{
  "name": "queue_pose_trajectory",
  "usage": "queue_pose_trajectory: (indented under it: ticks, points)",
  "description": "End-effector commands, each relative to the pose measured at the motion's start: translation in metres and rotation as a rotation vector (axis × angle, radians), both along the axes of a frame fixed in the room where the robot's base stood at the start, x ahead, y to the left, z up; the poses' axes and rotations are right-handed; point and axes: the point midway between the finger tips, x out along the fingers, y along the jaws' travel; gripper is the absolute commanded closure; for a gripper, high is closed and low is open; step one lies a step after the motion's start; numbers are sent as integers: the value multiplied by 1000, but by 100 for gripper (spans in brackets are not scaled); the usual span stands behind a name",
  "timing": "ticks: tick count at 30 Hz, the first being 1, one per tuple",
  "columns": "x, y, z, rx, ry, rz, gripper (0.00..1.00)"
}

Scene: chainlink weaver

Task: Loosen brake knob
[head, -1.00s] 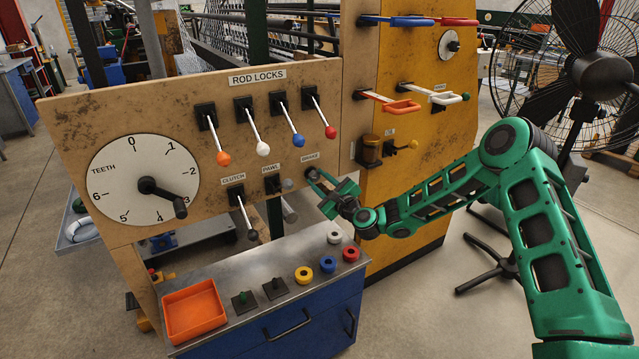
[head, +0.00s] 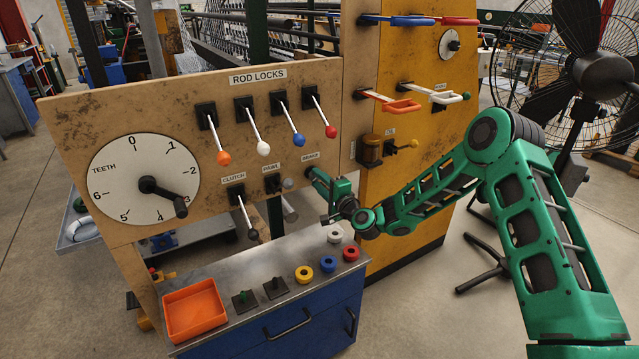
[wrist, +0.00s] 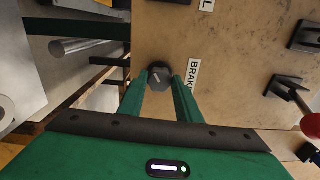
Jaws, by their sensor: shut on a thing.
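The brake knob (wrist: 159,75) is a dark round knob on the tan panel, beside the BRAKE label (wrist: 192,77) in the wrist view. My gripper (wrist: 160,84) is shut on the knob, with one green finger on each side of it. In the head view my gripper (head: 315,178) reaches the panel just below the BRAKE label, and its fingers mostly hide the knob there.
The clutch lever (head: 246,215) and pawl lever (head: 284,200) are left of the knob. Rod lock levers with coloured balls hang above. A blue cabinet (head: 300,325) below carries an orange tray (head: 195,312) and several coloured rings. A black fan (head: 590,80) stands at right.

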Motion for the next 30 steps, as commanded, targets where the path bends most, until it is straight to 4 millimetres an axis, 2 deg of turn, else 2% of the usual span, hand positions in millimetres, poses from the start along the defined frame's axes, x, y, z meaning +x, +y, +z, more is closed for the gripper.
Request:
queue_pose_trajectory:
  ticks: [30]
  points:
    - [-1, -1, -8, -807, -535, 6, 91]
